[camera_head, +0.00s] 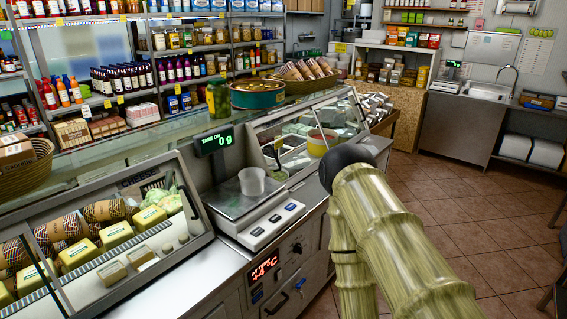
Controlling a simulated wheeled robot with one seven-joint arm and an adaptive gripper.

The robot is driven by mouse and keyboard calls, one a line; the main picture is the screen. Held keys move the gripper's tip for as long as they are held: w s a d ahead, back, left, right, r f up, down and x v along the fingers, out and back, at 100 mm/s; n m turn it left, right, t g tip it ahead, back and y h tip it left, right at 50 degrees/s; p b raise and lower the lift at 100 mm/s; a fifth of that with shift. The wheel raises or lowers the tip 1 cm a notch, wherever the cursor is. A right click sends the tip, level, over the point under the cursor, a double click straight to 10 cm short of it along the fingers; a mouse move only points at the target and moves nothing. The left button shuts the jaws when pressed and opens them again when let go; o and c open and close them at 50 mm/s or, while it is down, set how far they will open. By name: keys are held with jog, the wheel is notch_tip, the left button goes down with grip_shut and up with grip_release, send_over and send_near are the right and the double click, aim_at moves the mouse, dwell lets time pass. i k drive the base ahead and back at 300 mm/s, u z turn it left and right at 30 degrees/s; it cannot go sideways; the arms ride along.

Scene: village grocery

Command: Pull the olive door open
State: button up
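No door that is clearly olive shows in the camera_head view. Below the scale, the counter's grey-looking front (312,268) has a dark curved handle (275,306) near the bottom edge and another small dark fitting to its right. I cannot tell whether either belongs to the olive door; the lower front is cut off by the frame. My arm's bamboo-patterned links rise at the right centre, with a dark rounded joint at the top, and hide part of the counter front. My gripper is not visible.
A glass display case (110,222) with cheeses runs along the left. A scale (243,208) with a plastic cup (252,181) stands on the counter. Shelves of bottles and jars line the back. A steel sink unit (468,120) stands at the back right. Tiled floor (470,210) is open at right.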

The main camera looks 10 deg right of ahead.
aim_at(258, 129)
jog(key=k, duration=0.25)
jog(key=z, duration=1.85)
jog(key=i, duration=1.25)
jog(key=u, duration=1.5)
